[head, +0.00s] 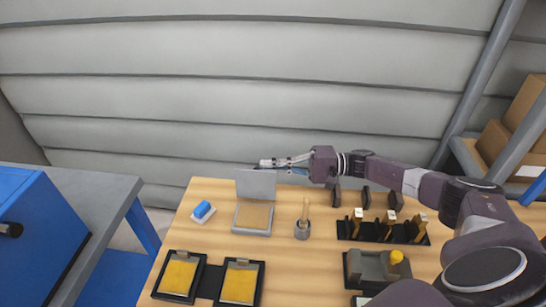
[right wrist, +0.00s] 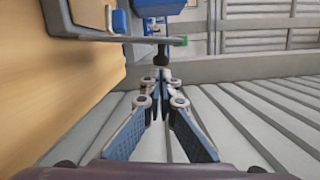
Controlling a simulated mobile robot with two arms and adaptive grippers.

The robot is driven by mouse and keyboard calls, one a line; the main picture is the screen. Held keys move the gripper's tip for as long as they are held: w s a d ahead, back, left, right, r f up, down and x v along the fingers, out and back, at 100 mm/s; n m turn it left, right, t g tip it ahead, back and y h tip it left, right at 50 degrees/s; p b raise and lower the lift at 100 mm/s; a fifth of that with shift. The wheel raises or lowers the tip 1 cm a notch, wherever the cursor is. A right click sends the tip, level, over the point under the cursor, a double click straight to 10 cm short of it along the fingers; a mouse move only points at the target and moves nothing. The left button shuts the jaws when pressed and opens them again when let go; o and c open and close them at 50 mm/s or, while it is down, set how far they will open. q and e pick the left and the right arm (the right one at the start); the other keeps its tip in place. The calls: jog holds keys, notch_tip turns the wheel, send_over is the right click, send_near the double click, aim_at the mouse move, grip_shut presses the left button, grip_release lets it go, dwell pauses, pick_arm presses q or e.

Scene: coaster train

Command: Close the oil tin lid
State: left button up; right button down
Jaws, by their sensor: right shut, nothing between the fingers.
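The oil tin (head: 252,231) is a shallow grey box with a tan inside, on the wooden table. Its flat grey lid (head: 256,185) stands raised at the back edge, roughly upright. My right gripper (head: 262,164) is shut and empty, close to the top edge of the lid on its far side. In the right wrist view the shut fingers (right wrist: 162,76) point toward the lid (right wrist: 110,36), seen nearly edge-on. I cannot tell whether the fingertips touch it. My left gripper is not in view.
A blue block (head: 203,209) lies left of the tin and a cup with a brush (head: 302,230) stands right of it. Two yellow pads in black frames (head: 180,277) lie in front. A black rack (head: 385,232) stands at right. A corrugated wall rises behind.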

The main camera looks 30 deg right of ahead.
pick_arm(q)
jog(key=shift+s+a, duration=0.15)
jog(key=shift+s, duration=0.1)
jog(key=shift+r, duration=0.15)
pick_arm(e)
jog(key=shift+r, duration=0.1)
